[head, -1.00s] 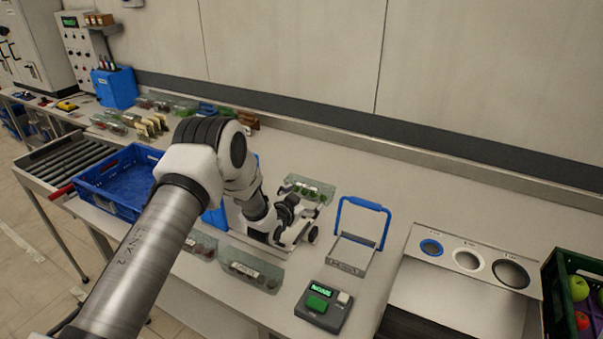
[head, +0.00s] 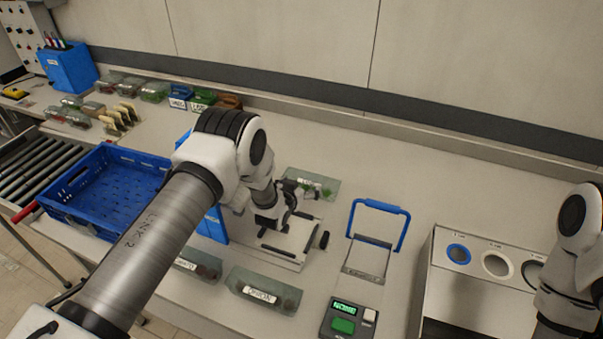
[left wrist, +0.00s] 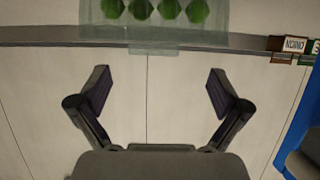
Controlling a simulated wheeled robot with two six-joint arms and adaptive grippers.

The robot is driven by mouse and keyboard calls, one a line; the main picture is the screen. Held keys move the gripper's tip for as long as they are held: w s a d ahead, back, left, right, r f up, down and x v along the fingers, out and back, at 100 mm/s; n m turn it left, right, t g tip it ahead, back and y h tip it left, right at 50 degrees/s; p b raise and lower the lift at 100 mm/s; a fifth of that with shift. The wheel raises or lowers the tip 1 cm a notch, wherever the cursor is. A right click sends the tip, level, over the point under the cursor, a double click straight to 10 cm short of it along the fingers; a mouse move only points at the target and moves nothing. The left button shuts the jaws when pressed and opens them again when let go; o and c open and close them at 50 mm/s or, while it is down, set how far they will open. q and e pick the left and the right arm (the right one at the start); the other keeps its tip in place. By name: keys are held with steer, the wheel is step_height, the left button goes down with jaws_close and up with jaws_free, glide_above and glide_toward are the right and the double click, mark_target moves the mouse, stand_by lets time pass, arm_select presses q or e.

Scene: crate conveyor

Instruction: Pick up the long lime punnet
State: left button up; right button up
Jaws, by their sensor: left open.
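The long lime punnet (head: 318,186) is a clear, long tray with green contents, lying on the counter just behind my left gripper in the head view. In the left wrist view the clear punnet (left wrist: 166,42) with several green limes shows at the top edge, partly cut off. My left gripper (head: 296,204) is open; its fingers are spread in the left wrist view (left wrist: 159,90), with nothing between them. The punnet lies beyond the fingertips and apart from them. My left arm and gripper hide part of it in the head view. The right arm shows at the right edge, its gripper out of frame.
A scale-like metal stand (head: 283,254) is beside the left gripper. A blue-handled frame (head: 398,228) stands to the right. Labelled punnets (head: 262,291) lie in front. A blue crate (head: 72,213) is at left. Bare counter lies at back right.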

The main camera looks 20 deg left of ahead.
mark_target(311, 176)
arm_select(q)
steer(key=w+b, duration=0.1)
steer(key=w+d+b, duration=0.1)
steer(key=w+b, duration=0.1)
steer(key=b, duration=0.1)
steer(key=shift+d+f, duration=0.3)
steer(key=b+x, duration=0.2)
steer(key=x, duration=0.1)
steer(key=shift+w+a+f, duration=0.1)
steer(key=shift+a+f, duration=0.05)
steer(key=shift+a, duration=0.2)
steer(key=shift+w+a, duration=0.15)
steer(key=shift+w, duration=0.15)
steer(key=shift+s, duration=0.1)
steer(key=shift+s+r, duration=0.15)
steer(key=shift+r, duration=0.1)
steer(key=shift+c, duration=0.7)
steer(key=shift+s+d+r, duration=0.1)
steer(key=shift+d+r, duration=0.05)
steer(key=shift+d, duration=0.1)
steer(key=c, duration=1.1)
arm_select(e)
steer(key=f, duration=0.4)
steer(key=s+f, duration=0.1)
steer(key=shift+s+d+f, duration=0.1)
steer(key=shift+d+f, duration=0.25)
steer(key=shift+f, duration=0.05)
